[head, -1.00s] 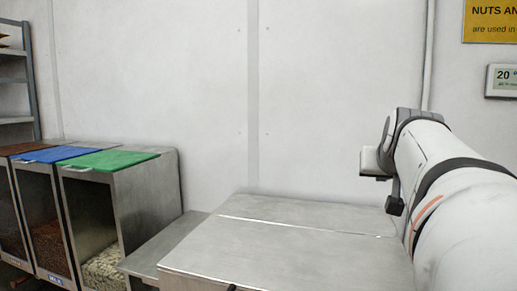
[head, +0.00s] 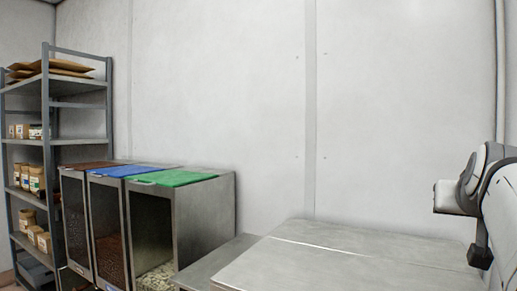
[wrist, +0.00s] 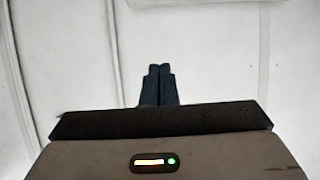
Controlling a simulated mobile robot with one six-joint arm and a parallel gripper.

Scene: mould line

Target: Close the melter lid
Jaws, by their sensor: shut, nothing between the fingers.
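A low stainless steel unit, perhaps the melter, stands at the bottom centre of the head view. Its flat top (head: 330,265) has a bright seam across it and lies level, with no lid standing up from it. Its front is cut off by the picture edge. My gripper (wrist: 159,70) shows in the wrist view with its two dark fingers together and empty, against a pale wall. In the head view only my arm shows at the right edge, above and to the right of the steel top; the fingertips are hidden there.
Several steel bins with red-brown, blue and green lids (head: 178,177) stand left of the steel unit. A grey shelf rack (head: 47,140) with bags and boxes is at the far left. The white wall (head: 400,120) behind is bare, with a pipe at right.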

